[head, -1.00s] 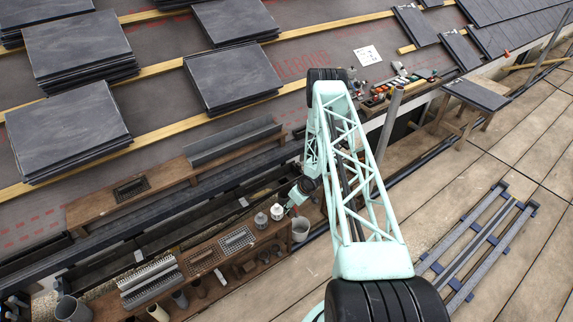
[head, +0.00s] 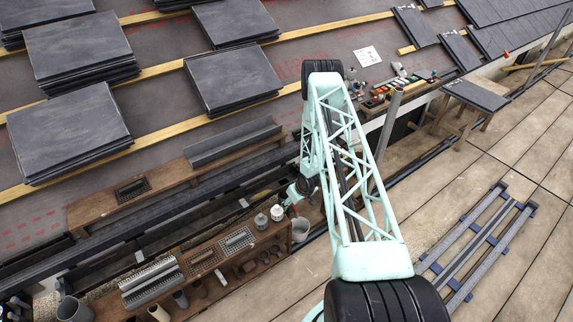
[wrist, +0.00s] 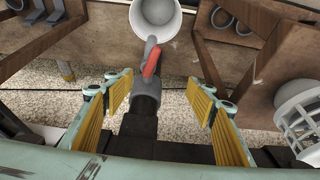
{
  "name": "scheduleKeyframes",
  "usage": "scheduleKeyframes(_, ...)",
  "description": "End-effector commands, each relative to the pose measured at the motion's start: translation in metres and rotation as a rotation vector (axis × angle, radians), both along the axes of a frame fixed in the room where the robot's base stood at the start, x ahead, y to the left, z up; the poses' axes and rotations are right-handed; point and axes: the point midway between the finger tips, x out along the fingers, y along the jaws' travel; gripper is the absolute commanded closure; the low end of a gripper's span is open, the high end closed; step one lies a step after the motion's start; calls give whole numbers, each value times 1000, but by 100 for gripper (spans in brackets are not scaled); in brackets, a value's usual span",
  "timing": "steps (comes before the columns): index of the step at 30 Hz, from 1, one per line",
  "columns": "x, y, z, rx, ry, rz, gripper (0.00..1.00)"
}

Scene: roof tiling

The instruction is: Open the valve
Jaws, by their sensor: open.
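A valve with a red lever handle (wrist: 151,62) and a grey body (wrist: 146,84) shows in the wrist view, on a dark pipe just below a white round vessel. The lever stands upright in the picture, leaning slightly right. My gripper (wrist: 159,82) is open, with one yellow-padded finger left of the valve and one right. The valve lies between the fingers, nearer the left one, and no contact shows. In the head view my gripper (head: 296,192) is small, near the wooden bench, and the valve cannot be made out there.
A white round vessel (wrist: 155,22) and a wooden board surround the valve. A white slotted basket (wrist: 300,122) stands at right in the wrist view. In the head view, pale containers (head: 277,212) and a bucket (head: 301,229) are close to my gripper. Stacked slates (head: 68,133) lie at left.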

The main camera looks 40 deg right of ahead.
Motion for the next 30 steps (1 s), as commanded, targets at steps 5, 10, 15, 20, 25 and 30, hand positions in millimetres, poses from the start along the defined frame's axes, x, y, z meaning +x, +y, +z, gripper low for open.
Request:
scheduleKeyframes(5,-8,0,22,0,-1,1,49)
scheduleKeyframes(10,-16,1,41,0,0,1,49)
scheduleKeyframes(15,-23,1,60,0,-1,1,49)
scheduleKeyframes(20,-31,2,78,0,-1,0,49)
scheduleKeyframes(25,-39,3,97,0,-1,0,49)
scheduleKeyframes(30,-30,2,113,-10,3,3,49)
